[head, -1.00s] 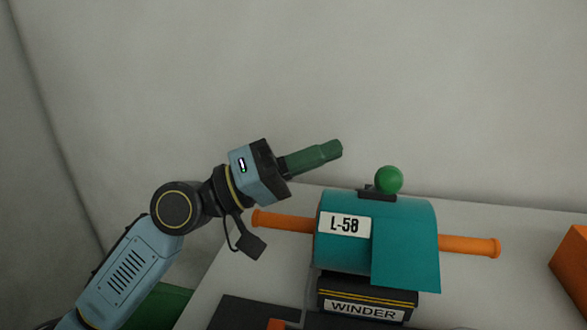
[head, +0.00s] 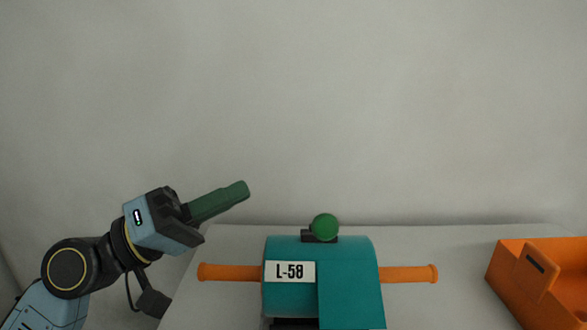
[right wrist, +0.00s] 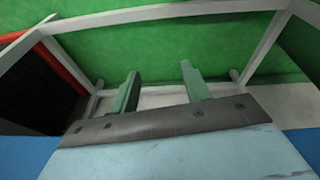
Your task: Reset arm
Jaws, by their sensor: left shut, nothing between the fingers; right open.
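My left gripper (head: 222,200) is in the head view at the left, with its green fingers shut and nothing between them. It is raised, pointing up and to the right, to the left of the teal roll. My right gripper (right wrist: 158,84) shows in the right wrist view with its two green fingers spread apart and empty. The right arm is not in the head view.
An orange bin (head: 510,274) stands at the right of the white table (head: 454,300). White frame bars (right wrist: 165,13) cross the right wrist view before a green surface.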

